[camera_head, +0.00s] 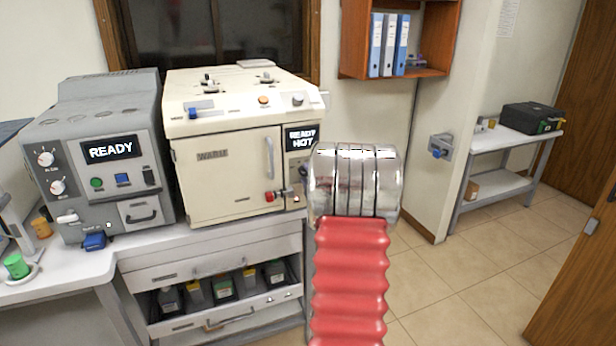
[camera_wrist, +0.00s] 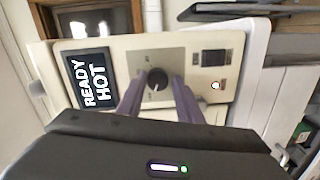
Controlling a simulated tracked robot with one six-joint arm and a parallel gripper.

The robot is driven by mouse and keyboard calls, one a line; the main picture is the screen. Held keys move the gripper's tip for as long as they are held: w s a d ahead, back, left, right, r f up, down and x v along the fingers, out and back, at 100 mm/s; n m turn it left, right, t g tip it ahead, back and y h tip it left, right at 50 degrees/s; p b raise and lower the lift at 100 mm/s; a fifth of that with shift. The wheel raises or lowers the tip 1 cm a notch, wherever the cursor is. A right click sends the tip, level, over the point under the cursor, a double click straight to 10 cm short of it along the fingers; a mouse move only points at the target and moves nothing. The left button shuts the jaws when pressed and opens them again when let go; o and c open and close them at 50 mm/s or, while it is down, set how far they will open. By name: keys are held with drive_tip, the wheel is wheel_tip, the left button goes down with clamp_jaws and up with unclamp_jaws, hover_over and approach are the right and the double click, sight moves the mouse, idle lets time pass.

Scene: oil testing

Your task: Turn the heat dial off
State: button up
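The heat dial (camera_wrist: 157,80) is a round black knob with a pale pointer mark on a light grey plate. It sits on the cream machine's control panel, beside a dark display (camera_wrist: 86,80) reading "READY HOT". My gripper (camera_wrist: 159,78) is open, with one grey-purple finger on each side of the dial. Small gaps show between the fingers and the knob; I cannot tell whether the tips touch the panel. In the head view the cream machine (camera_head: 222,180) and its display (camera_head: 302,137) show, but my silver and red arm largely hides the panel below.
A grey machine (camera_head: 100,160) reading "READY" stands left on the bench. The cream machine's front has a door handle (camera_head: 269,158) and a red knob (camera_head: 270,197). The wrist view shows a switch (camera_wrist: 214,58) and a lit button (camera_wrist: 215,85) right of the dial.

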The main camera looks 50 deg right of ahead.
drive_tip(key=o, duration=0.4)
drive_tip(key=shift+s+r, duration=0.1)
drive_tip(key=shift+s, duration=0.05)
drive_tip(key=v, duration=1.3)
drive_tip(key=shift+s+a, duration=0.15)
drive_tip(key=shift+a, duration=0.05)
